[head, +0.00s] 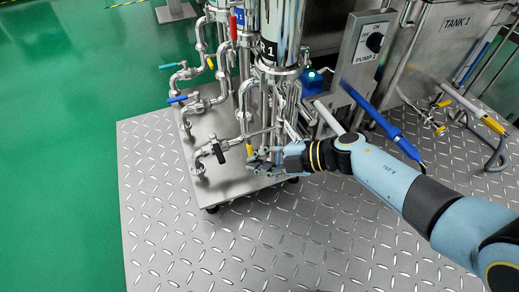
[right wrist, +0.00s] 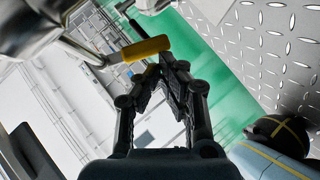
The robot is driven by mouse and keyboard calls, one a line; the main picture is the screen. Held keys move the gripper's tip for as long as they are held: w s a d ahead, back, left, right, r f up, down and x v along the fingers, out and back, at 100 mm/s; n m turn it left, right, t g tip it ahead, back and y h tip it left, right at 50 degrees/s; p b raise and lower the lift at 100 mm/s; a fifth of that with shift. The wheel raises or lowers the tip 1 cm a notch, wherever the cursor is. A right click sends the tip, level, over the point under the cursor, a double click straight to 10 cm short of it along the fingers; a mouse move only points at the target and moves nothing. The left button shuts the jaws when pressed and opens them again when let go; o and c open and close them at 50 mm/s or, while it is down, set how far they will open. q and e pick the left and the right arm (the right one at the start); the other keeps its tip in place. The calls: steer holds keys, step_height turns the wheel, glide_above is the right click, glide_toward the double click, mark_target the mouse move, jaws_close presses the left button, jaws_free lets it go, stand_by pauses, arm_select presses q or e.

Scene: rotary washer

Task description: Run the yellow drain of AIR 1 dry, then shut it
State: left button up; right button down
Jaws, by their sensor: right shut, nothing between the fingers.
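The yellow drain handle (head: 249,150) hangs low on the piping under the steel vessel (head: 280,28), whose label shows only "R 1". In the right wrist view, the yellow handle (right wrist: 146,49) sits on a thin metal pipe, just beyond and left of my fingertips. My right gripper (head: 257,162) is shut and empty, close beside the handle; I cannot tell whether they touch. The same gripper shows in the right wrist view (right wrist: 164,75) with its fingertips together. My left gripper is in neither view. Whether anything flows from the drain cannot be seen.
Pipes with blue-handled valves (head: 178,99) and a black handle (head: 219,152) crowd the steel skid (head: 225,185). The PUMP 1 box (head: 366,48) and TANK 1 (head: 458,22) stand to the right. The tread-plate floor (head: 180,240) in front is clear.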

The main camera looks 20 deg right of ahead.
steer(key=shift+w+f, duration=0.45)
steer(key=shift+f, duration=0.2)
steer(key=shift+w+f, duration=0.15)
stand_by(0.4)
